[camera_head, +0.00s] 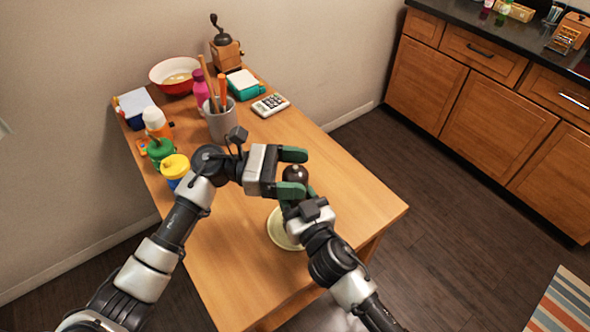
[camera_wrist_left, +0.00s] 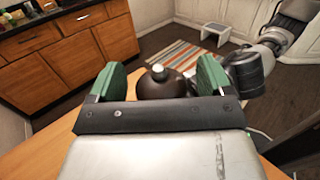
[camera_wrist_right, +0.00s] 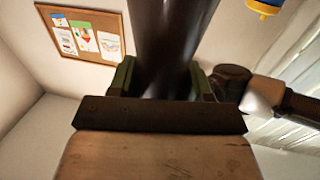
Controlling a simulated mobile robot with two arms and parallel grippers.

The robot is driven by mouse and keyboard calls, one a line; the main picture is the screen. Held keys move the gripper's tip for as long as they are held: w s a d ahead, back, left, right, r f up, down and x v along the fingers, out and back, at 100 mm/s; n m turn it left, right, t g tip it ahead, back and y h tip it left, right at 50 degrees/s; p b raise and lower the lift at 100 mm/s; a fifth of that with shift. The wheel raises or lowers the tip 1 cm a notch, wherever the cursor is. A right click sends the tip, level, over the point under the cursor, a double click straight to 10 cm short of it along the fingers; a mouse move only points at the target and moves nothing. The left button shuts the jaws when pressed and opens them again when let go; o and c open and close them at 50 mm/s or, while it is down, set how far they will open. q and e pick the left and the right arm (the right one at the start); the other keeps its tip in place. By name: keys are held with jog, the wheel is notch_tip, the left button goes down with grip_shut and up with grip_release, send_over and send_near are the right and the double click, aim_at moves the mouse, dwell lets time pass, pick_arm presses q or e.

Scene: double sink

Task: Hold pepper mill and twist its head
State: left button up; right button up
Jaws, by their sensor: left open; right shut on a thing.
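The pepper mill's dark round head (camera_head: 295,173) shows between the fingers of my left gripper (camera_head: 292,173) in the head view. The head, with its small metal knob, also shows in the left wrist view (camera_wrist_left: 160,82). The left fingers are open, one on each side of it, with a gap visible. My right gripper (camera_head: 292,203) is below the head, shut on the mill's body. In the right wrist view the dark, glossy body (camera_wrist_right: 170,45) stands between the right fingers (camera_wrist_right: 160,85). In the head view the body is mostly hidden by the grippers.
A pale green plate (camera_head: 280,232) lies on the wooden table (camera_head: 350,200) below the grippers. A grey cup of utensils (camera_head: 218,122), a yellow-lidded jar (camera_head: 175,168), a green jar (camera_head: 159,150), a calculator (camera_head: 270,105) and a red bowl (camera_head: 174,77) stand behind. The table's right side is clear.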

pick_arm(q)
jog(key=c, duration=0.9)
jog(key=shift+c, duration=0.2)
jog(key=shift+m+g, duration=0.3)
jog(key=shift+g, duration=0.2)
jog(key=m+g+y, duration=0.1)
jog(key=m+g, duration=0.1)
jog(key=g, duration=0.2)
jog(key=m+g+y, duration=0.2)
jog(key=m+g, duration=0.1)
jog(key=shift+w+g, duration=0.1)
jog(key=shift+g, duration=0.3)
jog(key=m+g+y, duration=0.3)
jog(key=shift+s+d+m+g+y, duration=0.15)
jog(key=shift+m+g+y, duration=0.35)
jog(key=shift+y, duration=0.1)
jog(key=shift+s+d+m+g+y, duration=0.1)
jog(key=shift+m+g+y, duration=0.3)
jog(key=shift+m+y, duration=0.15)
jog(key=shift+y, duration=0.25)
jog(key=shift+w+a, duration=0.1)
